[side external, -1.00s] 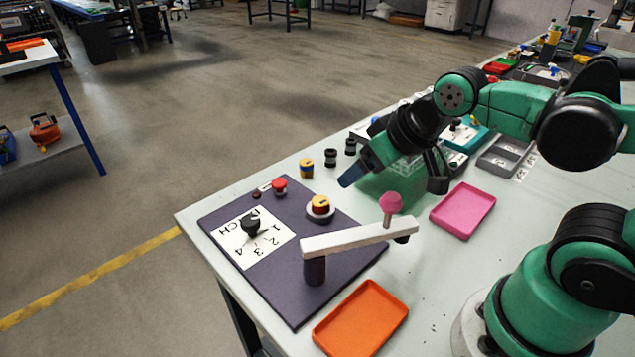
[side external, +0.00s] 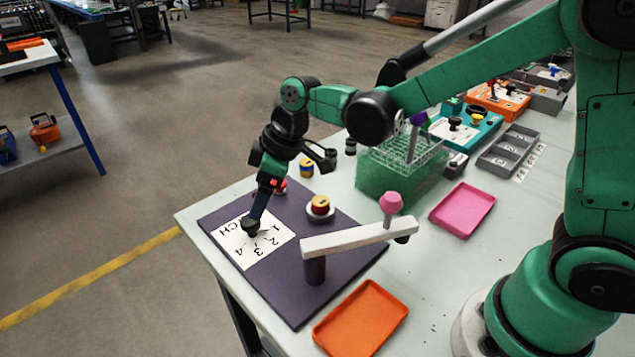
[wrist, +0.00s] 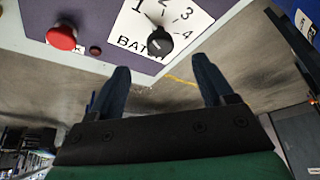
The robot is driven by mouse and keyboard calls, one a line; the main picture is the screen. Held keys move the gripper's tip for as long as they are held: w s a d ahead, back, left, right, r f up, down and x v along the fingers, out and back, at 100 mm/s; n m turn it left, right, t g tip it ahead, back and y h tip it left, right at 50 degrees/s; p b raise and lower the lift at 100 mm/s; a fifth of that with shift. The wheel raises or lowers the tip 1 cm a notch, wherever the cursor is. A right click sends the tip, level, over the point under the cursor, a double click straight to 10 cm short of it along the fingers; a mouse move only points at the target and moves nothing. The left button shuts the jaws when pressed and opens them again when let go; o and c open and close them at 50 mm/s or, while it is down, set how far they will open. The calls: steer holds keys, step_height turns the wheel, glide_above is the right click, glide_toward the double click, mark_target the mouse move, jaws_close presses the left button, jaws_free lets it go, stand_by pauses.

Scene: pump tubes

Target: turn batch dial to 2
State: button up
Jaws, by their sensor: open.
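The batch dial is a black knob (side external: 251,229) on a white label (side external: 262,247) marked with the numbers 1 to 4. In the wrist view the knob (wrist: 159,42) sits ahead of the gap between my fingers, with 1, 2, 3 and 4 around it. Contact with the knob cannot be told.
A red button (wrist: 62,36) is beside the label on the dark panel (side external: 286,290). A yellow-and-red knob (side external: 320,205) and a white lever (side external: 345,240) with a pink knob stand on the panel. A green tube rack (side external: 400,170), pink tray (side external: 462,210) and orange tray (side external: 360,318) are nearby.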

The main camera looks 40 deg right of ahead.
mark_target(249, 226)
steer(key=shift+x, duration=2.85)
jaws_close()
